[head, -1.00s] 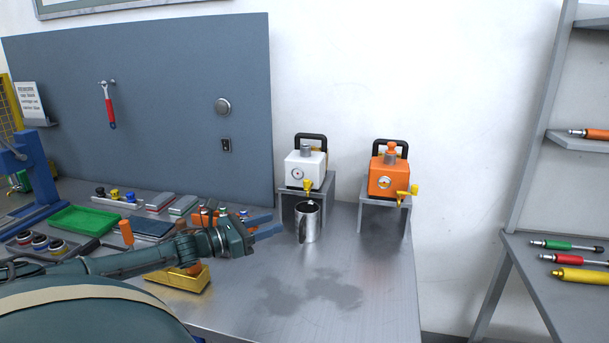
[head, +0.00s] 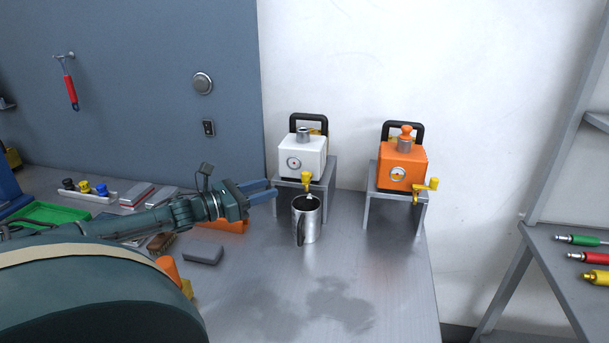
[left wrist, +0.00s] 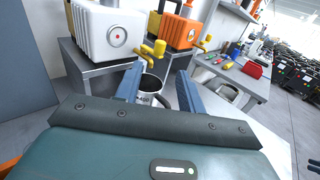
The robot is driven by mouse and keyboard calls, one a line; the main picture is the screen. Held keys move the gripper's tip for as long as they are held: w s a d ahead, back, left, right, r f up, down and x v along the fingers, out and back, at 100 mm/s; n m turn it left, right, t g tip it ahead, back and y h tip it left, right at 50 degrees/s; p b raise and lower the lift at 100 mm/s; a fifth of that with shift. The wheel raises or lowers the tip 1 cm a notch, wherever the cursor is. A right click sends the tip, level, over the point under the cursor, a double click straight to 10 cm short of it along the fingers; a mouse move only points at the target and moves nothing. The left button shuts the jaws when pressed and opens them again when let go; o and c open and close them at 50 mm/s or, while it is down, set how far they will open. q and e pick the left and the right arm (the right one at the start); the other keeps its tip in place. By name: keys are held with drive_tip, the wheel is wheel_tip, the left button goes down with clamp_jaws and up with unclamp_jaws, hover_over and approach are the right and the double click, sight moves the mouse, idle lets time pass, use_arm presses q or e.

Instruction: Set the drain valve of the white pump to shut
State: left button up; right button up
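The white pump (head: 300,162) stands on a grey metal stand (head: 328,188) at the back of the bench. Its yellow drain valve (head: 306,180) is low on its front, above a steel mug (head: 306,226). I cannot tell the handle's setting. My left gripper (head: 274,189) is open and empty, left of the valve and apart from it. In the left wrist view, the fingers (left wrist: 160,88) are spread with the mug (left wrist: 150,84) visible between them. The white pump (left wrist: 104,38) and its yellow valve (left wrist: 152,49) show beyond the fingertips. My right gripper is out of view.
An orange pump (head: 402,165) with its own yellow valve (head: 427,188) stands on a second stand to the right. A grey block (head: 203,252) lies on the bench in front of my left arm. The bench front right of it is clear.

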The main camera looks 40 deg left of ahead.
sight(305, 181)
use_arm(q)
drive_tip(key=shift+b+x, duration=0.55)
drive_tip(key=shift+x, duration=5.6)
drive_tip(key=shift+c, duration=0.3)
clamp_jaws()
